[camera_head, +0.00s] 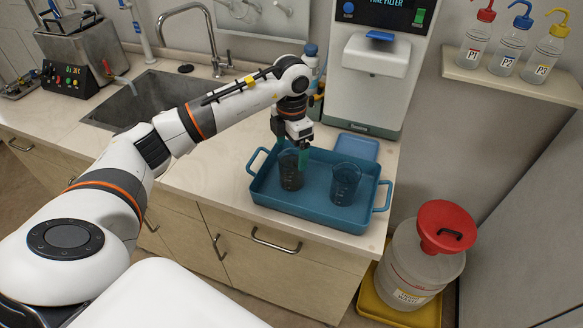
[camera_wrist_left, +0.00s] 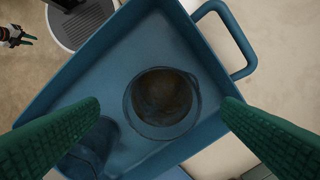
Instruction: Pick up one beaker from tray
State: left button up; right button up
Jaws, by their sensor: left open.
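A blue tray (camera_head: 262,193) with a handle at each end stands on the counter and holds two dark, see-through beakers. My left gripper (camera_head: 293,154) is over the tray, close above the left beaker (camera_head: 290,176). The right beaker (camera_head: 344,184) stands apart from it. In the left wrist view the left gripper (camera_wrist_left: 163,107) is open, with green fingers spread on both sides of the left beaker's (camera_wrist_left: 162,100) round rim. The fingers look clear of it. The right beaker (camera_wrist_left: 92,150) is partly hidden behind one finger. My right gripper (camera_wrist_left: 17,37) appears tiny at the edge.
A dispensing machine (camera_head: 376,75) stands behind the tray, with a flat blue pad (camera_head: 357,147) before it. The sink (camera_head: 145,105) is at the left. A red-lidded waste container (camera_head: 417,255) stands on the floor at the right. Wash bottles (camera_head: 507,50) stand on a shelf.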

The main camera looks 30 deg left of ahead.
aim_at(292, 165)
pick_arm(q)
jog(key=shift+f, duration=0.5)
jog(key=shift+w+f, duration=0.2)
jog(key=shift+f, duration=0.1)
jog(key=shift+f+p, duration=0.4)
notch_tip(292, 165, down, 4)
jog(key=shift+s+r+p, duration=0.1)
jog(key=shift+r+p, duration=0.15)
jog(key=shift+p, duration=0.55)
jog(key=shift+f, duration=0.45)
jog(key=c, duration=1.1)
